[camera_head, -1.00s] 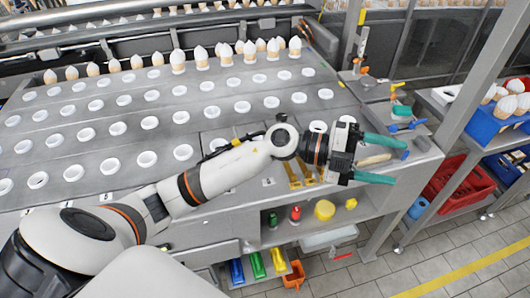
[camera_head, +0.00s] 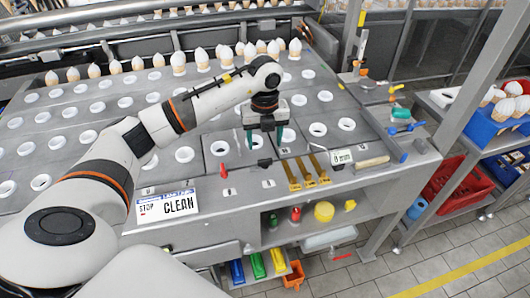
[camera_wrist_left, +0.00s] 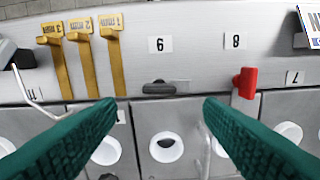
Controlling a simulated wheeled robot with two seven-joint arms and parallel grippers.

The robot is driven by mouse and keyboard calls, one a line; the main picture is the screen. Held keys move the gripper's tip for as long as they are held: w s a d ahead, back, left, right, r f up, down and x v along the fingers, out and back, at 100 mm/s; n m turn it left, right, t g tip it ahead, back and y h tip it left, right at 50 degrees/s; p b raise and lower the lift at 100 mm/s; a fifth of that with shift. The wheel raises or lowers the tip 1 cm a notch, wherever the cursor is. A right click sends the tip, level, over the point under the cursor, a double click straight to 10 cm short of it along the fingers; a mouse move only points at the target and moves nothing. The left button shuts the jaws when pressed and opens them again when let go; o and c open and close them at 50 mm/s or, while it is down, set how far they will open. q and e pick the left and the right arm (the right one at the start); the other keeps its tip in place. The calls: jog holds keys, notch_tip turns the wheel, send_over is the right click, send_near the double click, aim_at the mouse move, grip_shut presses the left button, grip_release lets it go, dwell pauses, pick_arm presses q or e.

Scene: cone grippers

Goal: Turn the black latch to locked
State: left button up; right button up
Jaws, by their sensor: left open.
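The black latch (camera_wrist_left: 158,88) lies between my fingertips' directions in the left wrist view, just beyond them, at the panel's edge. Its bar runs sideways along the edge, below a number label. In the head view the black latch (camera_head: 264,163) is small, at the front of the work surface. My left gripper (camera_head: 265,138) points down above the surface just behind the latch. Its two green fingers are wide apart and empty, and they also show in the left wrist view (camera_wrist_left: 158,106). No contact with the latch is visible. My right gripper is not in view.
A red latch (camera_wrist_left: 245,82) stands right of the black one in the wrist view. Three yellow levers (camera_wrist_left: 85,50) are on its left, near a bent wire handle (camera_wrist_left: 32,88). White ring holders (camera_wrist_left: 166,147) line the surface.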

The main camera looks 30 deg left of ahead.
aim_at(261, 164)
pick_arm(q)
notch_tip(261, 164, down, 6)
jog(key=shift+r+p, duration=0.25)
jog(key=shift+p, duration=0.4)
jog(key=shift+f, duration=0.55)
jog(key=c, duration=1)
